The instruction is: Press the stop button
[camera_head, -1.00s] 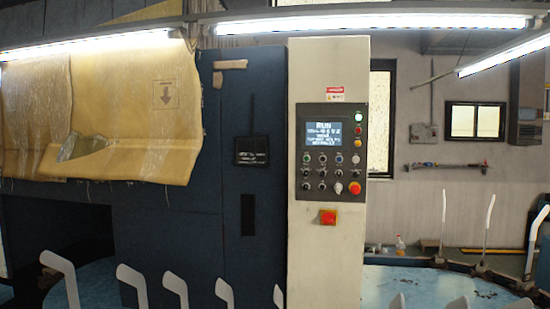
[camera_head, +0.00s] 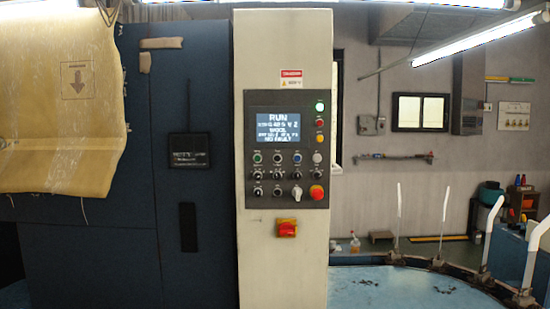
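A grey control panel (camera_head: 287,150) is set in a tall cream column (camera_head: 284,50). Its lit screen (camera_head: 286,119) reads RUN at the top. Rows of small buttons and knobs lie below the screen. A round red button (camera_head: 317,192) sits at the panel's lower right, beside a white knob (camera_head: 297,193). A separate red switch on a yellow base (camera_head: 287,229) is on the column below the panel. Which of them is the stop button is not legible. A green lamp (camera_head: 320,107) is lit at the upper right. Neither gripper is in view.
A blue machine cabinet (camera_head: 170,90) with a yellowish cover (camera_head: 60,100) stands left of the column. The space before the panel looks clear.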

